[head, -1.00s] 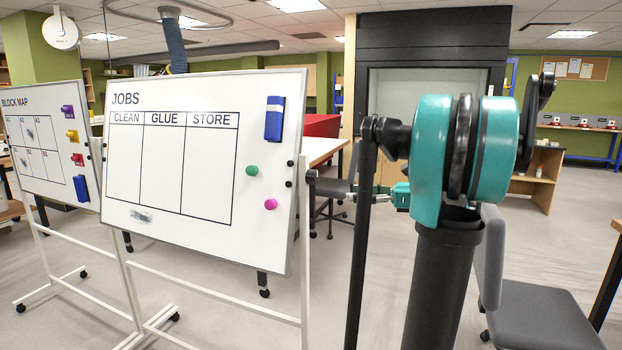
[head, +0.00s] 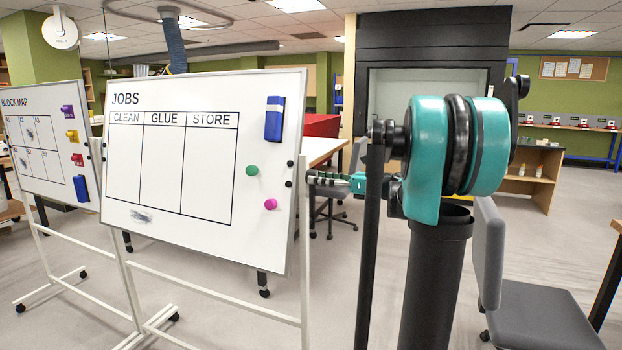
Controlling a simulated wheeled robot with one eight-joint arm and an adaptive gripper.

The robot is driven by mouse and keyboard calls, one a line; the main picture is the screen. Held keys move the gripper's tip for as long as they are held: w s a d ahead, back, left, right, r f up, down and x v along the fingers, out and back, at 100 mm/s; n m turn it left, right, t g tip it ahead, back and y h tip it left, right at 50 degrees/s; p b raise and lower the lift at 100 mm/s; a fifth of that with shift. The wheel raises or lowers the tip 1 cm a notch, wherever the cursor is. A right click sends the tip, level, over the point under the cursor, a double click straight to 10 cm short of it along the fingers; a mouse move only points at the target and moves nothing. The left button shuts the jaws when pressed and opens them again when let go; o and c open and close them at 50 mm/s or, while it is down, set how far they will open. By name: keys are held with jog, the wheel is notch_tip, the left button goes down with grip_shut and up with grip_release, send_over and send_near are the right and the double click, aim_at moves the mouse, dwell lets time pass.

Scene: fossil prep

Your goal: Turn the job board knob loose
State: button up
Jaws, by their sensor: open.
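The job board (head: 265,200) is a white board headed JOBS, with CLEAN, GLUE and STORE columns, on a white wheeled stand (head: 304,260). It is slightly tilted. Its dark side knob (head: 310,179), on the right post, is small and largely covered by my gripper's fingertips. My gripper (head: 318,179) is open and reaches in from the right, pointing left at the knob. Its tips are at or around the knob; I cannot tell whether they touch it.
The block map board (head: 45,140) stands at the left. A blue eraser (head: 274,118) and green (head: 252,170) and pink (head: 270,204) magnets are on the job board. A grey chair (head: 545,315) stands at the lower right. A table (head: 325,150) is behind the board.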

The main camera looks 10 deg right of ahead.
jog(key=shift+x, duration=1.7)
jog(key=c, duration=1.2)
jog(key=shift+n, duration=2.2)
jog(key=o, duration=1.2)
jog(key=v, duration=1.2)
